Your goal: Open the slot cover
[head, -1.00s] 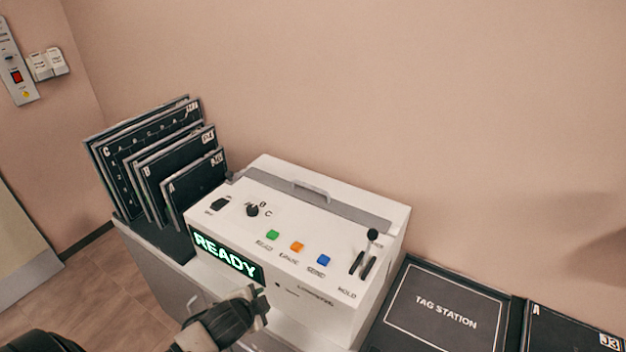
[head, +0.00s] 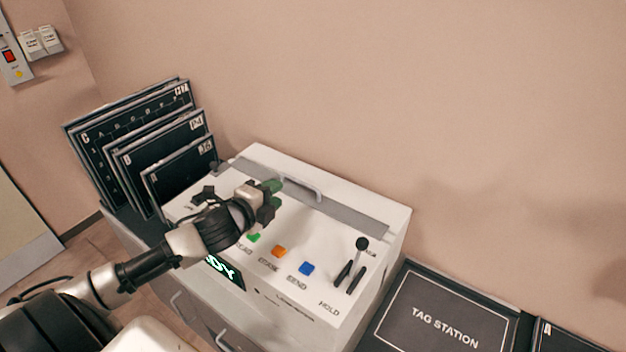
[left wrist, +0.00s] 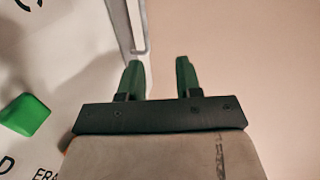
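The slot cover (head: 352,216) is a grey strip along the back of the white machine's top, and it lies flat. Its pale bar handle (head: 303,188) stands up from it. My left gripper (head: 276,193) is over the machine's top, just left of the handle. In the left wrist view its two green fingers (left wrist: 158,72) are apart with nothing held between them. The handle (left wrist: 140,30) shows there just beyond the left finger's tip. I cannot tell whether they touch. My right gripper is not in view.
The machine's top has a green button (head: 253,237), an orange button (head: 278,251), a blue button (head: 306,268) and an upright lever (head: 361,246). Dark plates (head: 180,170) stand in a rack at left. A tag station tray (head: 440,312) lies at right. A wall is behind.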

